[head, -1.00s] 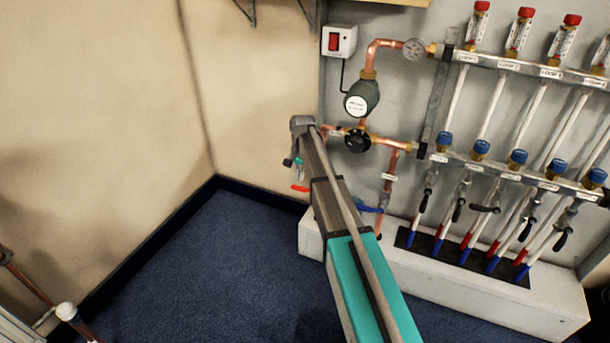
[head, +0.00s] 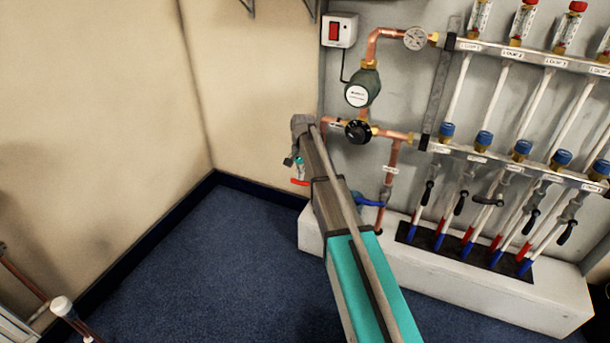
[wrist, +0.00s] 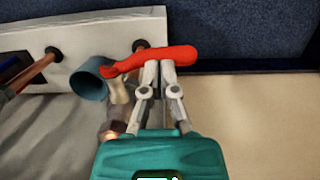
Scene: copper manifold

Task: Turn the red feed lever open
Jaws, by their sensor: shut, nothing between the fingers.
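The red feed lever (wrist: 160,60) lies roughly level across the wrist view, its left end at a brass valve body (wrist: 118,95). My gripper (wrist: 158,68) is shut and empty, its fingertips at the near side of the lever's middle, overlapping it in the picture; I cannot tell whether they press on it. In the head view only a short red tip of the lever (head: 299,182) shows at the left of my arm. My gripper (head: 290,162) shows small and partly hidden there. The valve is behind my arm.
The manifold with several loops (head: 515,165) is at the right, over a white plinth (head: 440,275).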

